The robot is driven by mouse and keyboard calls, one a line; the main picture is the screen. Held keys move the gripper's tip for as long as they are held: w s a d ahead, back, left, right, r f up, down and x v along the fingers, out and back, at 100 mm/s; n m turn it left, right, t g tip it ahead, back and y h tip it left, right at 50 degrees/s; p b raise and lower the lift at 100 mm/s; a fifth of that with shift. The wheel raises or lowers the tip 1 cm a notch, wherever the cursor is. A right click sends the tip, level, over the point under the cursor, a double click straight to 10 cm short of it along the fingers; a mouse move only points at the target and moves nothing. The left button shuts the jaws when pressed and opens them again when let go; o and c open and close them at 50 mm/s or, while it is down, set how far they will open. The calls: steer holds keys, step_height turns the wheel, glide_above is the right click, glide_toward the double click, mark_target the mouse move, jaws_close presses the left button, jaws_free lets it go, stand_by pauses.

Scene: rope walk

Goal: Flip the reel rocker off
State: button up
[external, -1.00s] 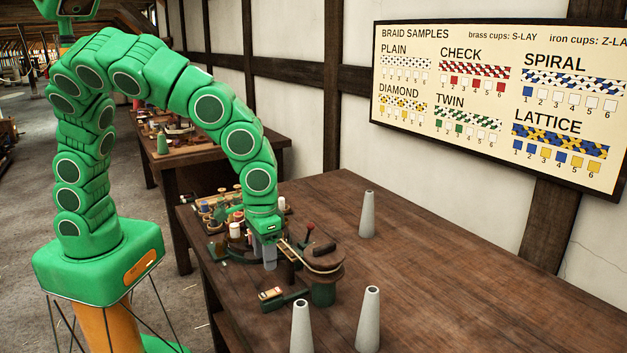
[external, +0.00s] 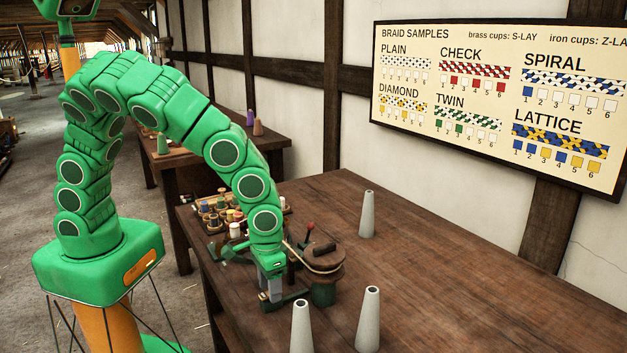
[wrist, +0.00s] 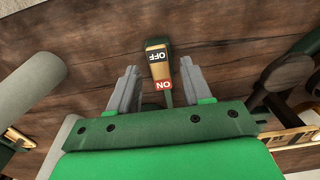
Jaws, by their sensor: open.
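The reel rocker (wrist: 158,66) shows in the wrist view between my gripper's fingers. It is a small switch with a tan OFF end and a red ON end, set on a green base (wrist: 174,98). The OFF end is farther from my palm, the ON end nearer. My gripper (wrist: 159,88) is open, one grey finger on each side of the rocker, with no clear contact. In the external view my gripper (external: 272,292) points down over the switch's place at the table's front, and hides most of it. Which end is pressed I cannot tell.
A reel with rope (external: 322,258) stands just right of my gripper, with a red-knobbed lever (external: 310,228) behind it. Grey cones stand at the front (external: 301,325), front right (external: 369,318) and back (external: 367,214). Spools (external: 218,210) crowd the left; the table's right side is clear.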

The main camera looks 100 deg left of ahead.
steer(key=shift+f, duration=0.1)
steer(key=shift+c, duration=0.2)
jaws_close()
steer(key=shift+s+d+t+y, duration=0.25)
steer(key=shift+d+t+y, duration=0.05)
steer(key=shift+t+y, duration=0.5)
steer(key=shift+o, duration=0.2)
jaws_free()
